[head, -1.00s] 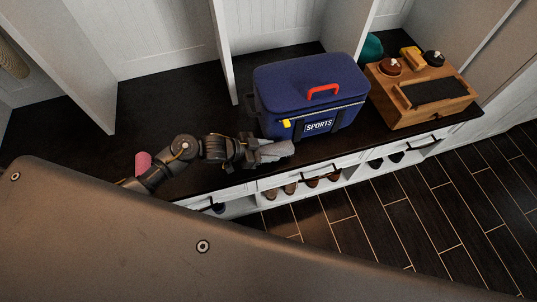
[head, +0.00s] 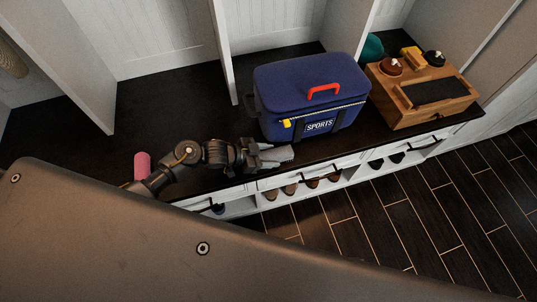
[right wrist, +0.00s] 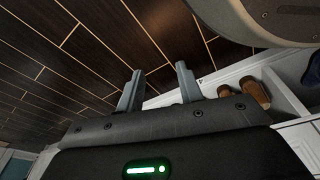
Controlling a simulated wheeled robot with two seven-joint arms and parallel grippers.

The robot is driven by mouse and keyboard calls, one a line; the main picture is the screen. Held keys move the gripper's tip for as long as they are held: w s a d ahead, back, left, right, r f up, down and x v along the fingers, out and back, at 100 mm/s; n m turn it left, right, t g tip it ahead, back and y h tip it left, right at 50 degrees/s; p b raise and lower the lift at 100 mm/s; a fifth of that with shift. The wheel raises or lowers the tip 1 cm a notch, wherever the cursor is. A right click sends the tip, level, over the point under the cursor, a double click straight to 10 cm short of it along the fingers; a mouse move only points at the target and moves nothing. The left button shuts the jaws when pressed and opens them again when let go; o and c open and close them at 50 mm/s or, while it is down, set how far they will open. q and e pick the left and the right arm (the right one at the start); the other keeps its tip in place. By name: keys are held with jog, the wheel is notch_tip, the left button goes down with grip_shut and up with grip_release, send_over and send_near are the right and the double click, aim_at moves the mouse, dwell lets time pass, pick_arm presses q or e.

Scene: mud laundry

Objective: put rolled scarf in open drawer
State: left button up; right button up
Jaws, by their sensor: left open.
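A pink roll (head: 142,166), which looks like the rolled scarf, is on the dark bench top at the left, partly hidden behind my left arm. My left gripper (head: 275,155) is open over the bench's front edge, in front of the blue bag and well to the right of the pink roll. White drawer fronts (head: 285,178) with dark handles run under the bench top. I cannot tell which drawer is open; the left ones are partly hidden by my arm and body. My right gripper (right wrist: 160,87) is open and empty above the dark floor.
A blue sports bag (head: 312,95) with a red handle stands on the bench. A wooden box (head: 420,95) with small items on top is to its right. White dividers (head: 222,50) rise from the bench. Shoes (head: 290,189) sit in cubbies below. The bench top at left is mostly clear.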

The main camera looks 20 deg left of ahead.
pick_arm(q)
jog(key=shift+a+r, duration=0.1)
jog(key=shift+r, duration=0.1)
jog(key=p+v, duration=0.1)
jog(key=v, duration=1)
jog(key=shift+s+a+r+p, duration=0.1)
jog(key=shift+s+a+p, duration=0.1)
jog(key=shift+s+p, duration=0.1)
jog(key=shift+c, duration=0.3)
pick_arm(e)
jog(key=s+f, duration=0.1)
jog(key=s+d+f, duration=0.1)
jog(key=s+f, duration=0.1)
jog(key=f, duration=0.1)
jog(key=shift+s+d, duration=0.3)
jog(key=shift+d, duration=0.1)
